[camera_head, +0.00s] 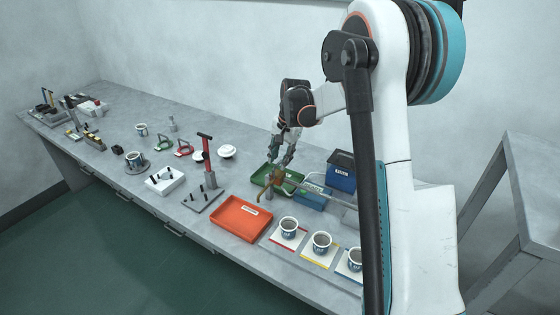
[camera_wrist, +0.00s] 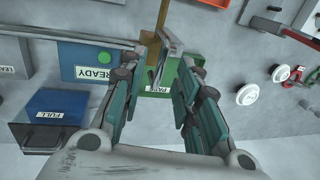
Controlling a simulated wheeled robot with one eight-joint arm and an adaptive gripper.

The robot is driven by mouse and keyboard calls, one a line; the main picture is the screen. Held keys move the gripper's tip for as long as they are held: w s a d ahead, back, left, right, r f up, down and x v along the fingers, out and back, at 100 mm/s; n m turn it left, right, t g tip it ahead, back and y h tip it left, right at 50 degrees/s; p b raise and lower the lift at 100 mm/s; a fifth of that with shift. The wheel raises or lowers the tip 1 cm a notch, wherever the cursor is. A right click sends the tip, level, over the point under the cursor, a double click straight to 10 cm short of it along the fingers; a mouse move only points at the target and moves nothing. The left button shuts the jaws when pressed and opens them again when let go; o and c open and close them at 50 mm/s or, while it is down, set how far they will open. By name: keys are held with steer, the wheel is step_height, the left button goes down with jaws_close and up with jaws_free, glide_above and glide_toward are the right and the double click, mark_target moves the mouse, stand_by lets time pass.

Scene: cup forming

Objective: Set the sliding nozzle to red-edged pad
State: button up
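The brass-coloured nozzle (camera_head: 277,176), with a short piece hanging down, sits at the left end of a thin metal rail, above the green tray's front edge. In the wrist view a brass bar (camera_wrist: 154,38) and a grey metal piece show just beyond my fingertips. My gripper (camera_head: 283,160) is just above and behind the nozzle; in the wrist view its fingers (camera_wrist: 158,68) are apart with nothing held between them. I cannot tell whether a finger touches the nozzle. The red-edged pad (camera_head: 270,239) lies in front, right of the orange tray, with a cup (camera_head: 289,226) on it.
Yellow-edged (camera_head: 309,255) and blue-edged pads, each with a cup, continue to the right, partly behind my arm. The orange tray (camera_head: 241,222), green tray (camera_head: 259,176) and blue boxes (camera_head: 341,177) stand close by. A red-handled press (camera_head: 207,160) stands left.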

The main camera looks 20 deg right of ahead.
steer(key=shift+f, duration=0.25)
jaws_close()
steer(key=s+d, duration=0.2)
steer(key=s, duration=0.1)
steer(key=s+d, duration=0.2)
steer(key=s, duration=0.1)
steer(key=s+d, duration=0.2)
steer(key=s, duration=0.1)
steer(key=shift+s+d, duration=0.2)
steer(key=shift+s, duration=0.1)
jaws_free()
steer(key=shift+r, duration=0.1)
